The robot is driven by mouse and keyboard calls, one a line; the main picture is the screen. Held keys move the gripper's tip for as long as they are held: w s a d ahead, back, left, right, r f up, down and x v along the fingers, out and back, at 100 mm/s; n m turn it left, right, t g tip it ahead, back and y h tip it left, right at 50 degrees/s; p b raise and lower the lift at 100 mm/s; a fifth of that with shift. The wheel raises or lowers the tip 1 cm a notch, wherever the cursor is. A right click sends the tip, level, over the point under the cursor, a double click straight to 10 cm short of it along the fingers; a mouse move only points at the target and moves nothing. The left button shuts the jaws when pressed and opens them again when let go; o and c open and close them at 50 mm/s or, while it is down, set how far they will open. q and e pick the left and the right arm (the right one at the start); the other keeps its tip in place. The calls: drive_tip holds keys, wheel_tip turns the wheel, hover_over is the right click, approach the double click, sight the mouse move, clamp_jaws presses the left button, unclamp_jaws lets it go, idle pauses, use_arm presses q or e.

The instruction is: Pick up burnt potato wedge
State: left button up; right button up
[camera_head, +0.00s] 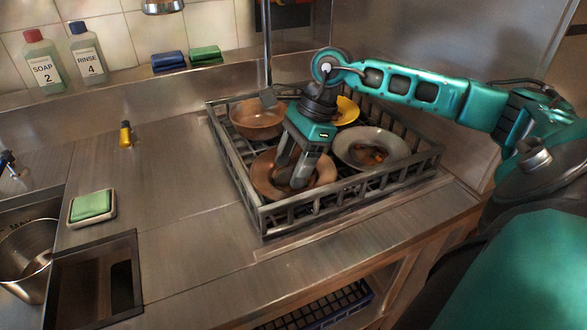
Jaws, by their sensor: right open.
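My right gripper (290,180) points down into the front copper-coloured bowl (262,185), its fingers open and low inside the bowl. I cannot make out a burnt potato wedge there; the fingers cover much of the bowl's inside. A grey bowl (345,149) to the right holds small orange and dark food bits (372,155), too small to name. My left gripper is not in view.
The bowls sit in a dark slatted rack (345,211) with raised walls around the gripper. Another copper bowl (258,120) and a yellow dish (347,110) stand behind. The steel counter (180,200) left of the rack is mostly clear; a green sponge (92,204) lies farther left.

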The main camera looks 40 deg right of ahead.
sight(292, 166)
drive_tip(key=shift+f, duration=0.15)
drive_tip(key=shift+c, duration=0.6)
drive_tip(key=c, duration=1)
drive_tip(key=shift+r, duration=0.7)
wheel_tip(292, 166, up, 19)
drive_tip(key=p, duration=0.2)
drive_tip(key=shift+f, duration=0.15)
